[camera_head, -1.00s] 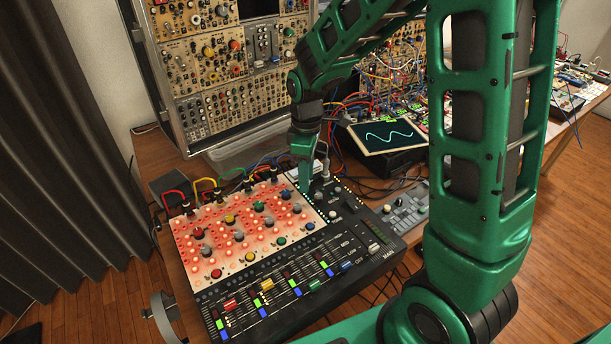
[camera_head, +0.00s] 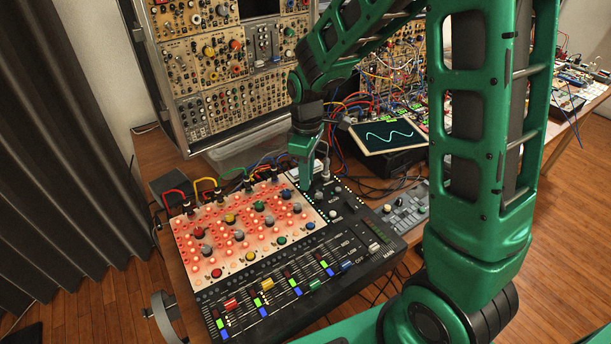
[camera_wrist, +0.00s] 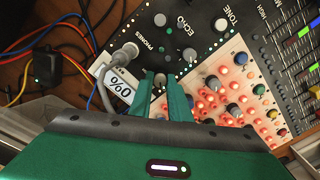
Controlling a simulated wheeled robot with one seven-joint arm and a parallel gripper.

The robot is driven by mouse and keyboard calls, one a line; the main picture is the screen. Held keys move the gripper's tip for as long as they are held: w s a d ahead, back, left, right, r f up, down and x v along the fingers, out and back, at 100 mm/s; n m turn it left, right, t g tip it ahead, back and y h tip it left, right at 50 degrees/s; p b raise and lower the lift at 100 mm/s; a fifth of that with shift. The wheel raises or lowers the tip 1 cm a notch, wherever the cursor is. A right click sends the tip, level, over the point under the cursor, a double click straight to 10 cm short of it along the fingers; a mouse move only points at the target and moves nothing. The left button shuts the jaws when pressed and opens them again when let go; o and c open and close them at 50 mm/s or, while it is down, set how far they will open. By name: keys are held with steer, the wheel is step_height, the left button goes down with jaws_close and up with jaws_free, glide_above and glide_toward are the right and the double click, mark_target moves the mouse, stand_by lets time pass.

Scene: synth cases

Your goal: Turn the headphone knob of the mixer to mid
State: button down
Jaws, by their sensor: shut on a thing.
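The mixer (camera_head: 270,262) lies on the wooden table, with a black panel and a red-lit knob section. My gripper (camera_head: 305,184) reaches down to its far edge in the head view. In the wrist view, my gripper (camera_wrist: 163,80) has its two green fingers closed around the grey headphone knob (camera_wrist: 160,80), beside the PHONES label. The fingers cover most of the knob, so its pointer cannot be read. The head view hides the knob behind the gripper.
Behind the mixer are patch cables, a small scope screen (camera_head: 388,133) and a modular rack (camera_head: 215,60).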

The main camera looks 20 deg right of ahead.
steer(key=m, duration=0.5)
steer(key=shift+w+d+r, duration=0.1)
steer(key=shift+w, duration=0.05)
steer(key=m, duration=0.5)
steer(key=shift+m, duration=0.4)
steer(key=c, duration=1.7)
jaws_free()
steer(key=shift+o, duration=0.2)
step_height(320, 180, up, 11)
